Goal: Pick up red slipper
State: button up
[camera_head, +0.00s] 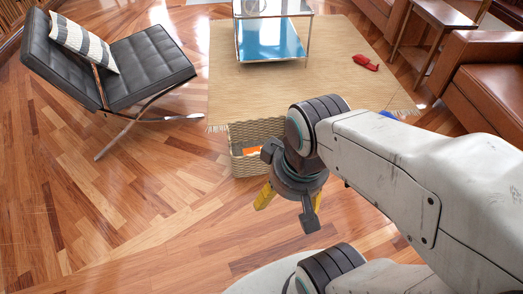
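A small red slipper (366,62) lies on the beige rug (330,95), near the rug's right side. My gripper (287,208) hangs above the wooden floor in the lower middle of the head view. It points down with its fingers spread apart and nothing visible between them. The gripper is well apart from the slipper, nearer to me and to its left in the picture. The slipper is in full view, and my arm passes below it in the picture.
A wicker basket (244,164) with something orange inside stands behind my gripper, partly hidden. A low table (243,45) with a blue shelf stands on the rug. A black chair (150,70) is at left. Brown leather armchairs (485,90) and a wooden side table (443,14) are at right.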

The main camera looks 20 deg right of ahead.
aim_at(361, 60)
jog(key=z, duration=1.45)
